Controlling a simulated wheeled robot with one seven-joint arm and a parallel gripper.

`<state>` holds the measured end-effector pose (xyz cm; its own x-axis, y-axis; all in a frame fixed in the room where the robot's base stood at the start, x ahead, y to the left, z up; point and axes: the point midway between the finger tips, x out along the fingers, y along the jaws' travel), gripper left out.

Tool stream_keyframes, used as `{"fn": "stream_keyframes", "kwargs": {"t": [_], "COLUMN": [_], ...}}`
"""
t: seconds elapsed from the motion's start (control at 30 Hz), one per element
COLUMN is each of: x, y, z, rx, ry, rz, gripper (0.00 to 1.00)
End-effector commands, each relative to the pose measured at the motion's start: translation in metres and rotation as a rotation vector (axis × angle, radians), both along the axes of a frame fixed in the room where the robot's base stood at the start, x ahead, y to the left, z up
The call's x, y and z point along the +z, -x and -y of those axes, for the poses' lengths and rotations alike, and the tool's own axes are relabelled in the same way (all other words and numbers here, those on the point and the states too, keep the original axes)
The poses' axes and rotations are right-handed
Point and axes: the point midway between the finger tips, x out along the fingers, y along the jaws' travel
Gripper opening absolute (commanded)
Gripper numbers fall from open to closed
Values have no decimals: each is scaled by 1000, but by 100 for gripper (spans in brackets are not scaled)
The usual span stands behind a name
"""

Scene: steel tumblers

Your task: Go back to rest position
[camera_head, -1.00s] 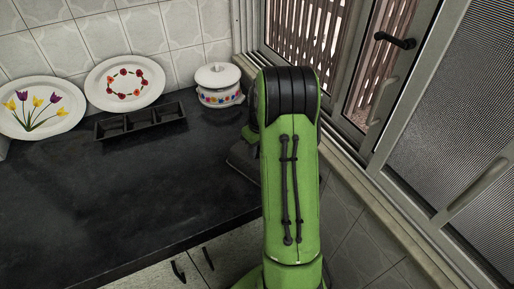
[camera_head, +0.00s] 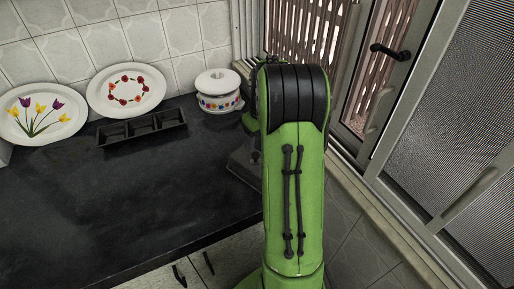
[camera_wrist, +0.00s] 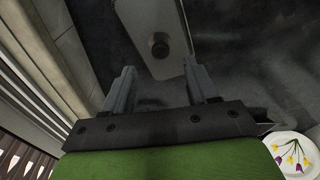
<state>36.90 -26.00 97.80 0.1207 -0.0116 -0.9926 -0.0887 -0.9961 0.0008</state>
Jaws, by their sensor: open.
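My gripper (camera_wrist: 159,76) shows in the wrist view with its two grey fingers spread apart and nothing between them. Beyond the fingertips is a pale grey flat panel (camera_wrist: 138,18) with a small dark round object (camera_wrist: 160,46) on it; I cannot tell whether this is a tumbler. In the head view my green arm stands upright right of centre and hides my gripper. Part of a grey flat thing (camera_head: 243,170) shows just left of the arm on the counter. No tumbler is clearly visible in the head view.
The dark counter (camera_head: 120,205) is clear at front left. At its back are a tulip plate (camera_head: 60,122), a flower-ring plate (camera_head: 126,103), a black divided tray (camera_head: 141,129) and a lidded white pot (camera_head: 218,103). A window (camera_head: 385,95) with a handle is close on the right.

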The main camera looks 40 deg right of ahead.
Motion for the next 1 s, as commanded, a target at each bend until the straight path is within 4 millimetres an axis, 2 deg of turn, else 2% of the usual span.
{"fn": "stream_keyframes", "kwargs": {"t": [0.03,0.1,0.23,0.4,0.67,0.77,0.87,0.9,1.0], "x": [19,37,63,75,76,95,130,142,161], "y": [1,4,7,9,9,10,24,35,71], "z": [1,0,0,-1,-3,-31,-91,-117,-175], "rx": [-1,-1,-1,-1,1,13,34,41,56], "ry": [3,3,1,-1,0,17,45,53,63], "rz": [4,4,2,-1,1,25,79,106,176], "gripper": [58,58,58,58,58,58,58,58,58]}}
